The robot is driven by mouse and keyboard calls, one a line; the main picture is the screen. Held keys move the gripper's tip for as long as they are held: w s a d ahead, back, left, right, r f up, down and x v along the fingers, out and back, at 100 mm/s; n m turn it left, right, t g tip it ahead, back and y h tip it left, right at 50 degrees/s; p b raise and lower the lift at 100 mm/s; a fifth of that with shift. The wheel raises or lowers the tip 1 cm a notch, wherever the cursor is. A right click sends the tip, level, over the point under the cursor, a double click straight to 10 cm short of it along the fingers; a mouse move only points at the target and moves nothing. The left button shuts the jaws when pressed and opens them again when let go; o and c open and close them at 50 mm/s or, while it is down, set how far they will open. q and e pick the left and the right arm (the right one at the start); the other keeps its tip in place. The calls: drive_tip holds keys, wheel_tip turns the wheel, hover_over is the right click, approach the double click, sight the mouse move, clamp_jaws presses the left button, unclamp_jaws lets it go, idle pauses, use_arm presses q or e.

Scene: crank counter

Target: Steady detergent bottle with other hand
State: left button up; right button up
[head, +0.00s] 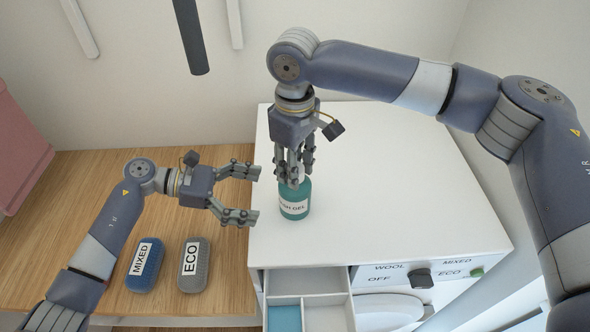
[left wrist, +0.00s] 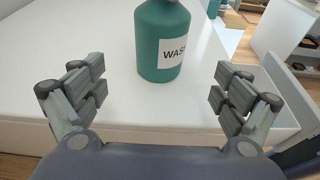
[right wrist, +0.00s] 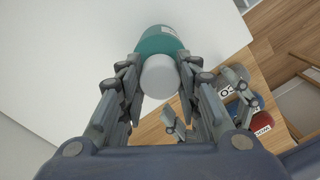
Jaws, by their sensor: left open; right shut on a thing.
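A teal detergent bottle (head: 294,203) with a white label stands upright on the white washing machine top, near its left front. My right gripper (head: 296,178) comes from above and is shut on the bottle's white cap (right wrist: 160,77). My left gripper (head: 250,194) is open at the left edge of the machine, its fingers pointing right toward the bottle with a gap between. In the left wrist view the bottle (left wrist: 168,45) stands ahead between the open fingers (left wrist: 158,95), apart from them.
A blue MIXED case (head: 145,266) and a grey ECO case (head: 194,265) lie on the wooden counter (head: 60,200). Below the bottle, a detergent drawer (head: 325,315) is open at the machine's front, beside a dial (head: 420,278). The white top (head: 400,190) is clear right of the bottle.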

sight(290, 203)
use_arm(q)
drive_tip(key=shift+x, duration=4.35)
drive_tip(key=c, duration=1.3)
drive_tip(key=shift+c, duration=0.2)
drive_tip(key=shift+c, duration=0.7)
drive_tip(key=shift+s+f, duration=0.1)
drive_tip(key=shift+f, duration=0.15)
use_arm(e)
drive_tip(key=shift+a, duration=0.1)
use_arm(q)
drive_tip(key=shift+f, duration=0.1)
use_arm(e)
drive_tip(key=o, duration=0.7)
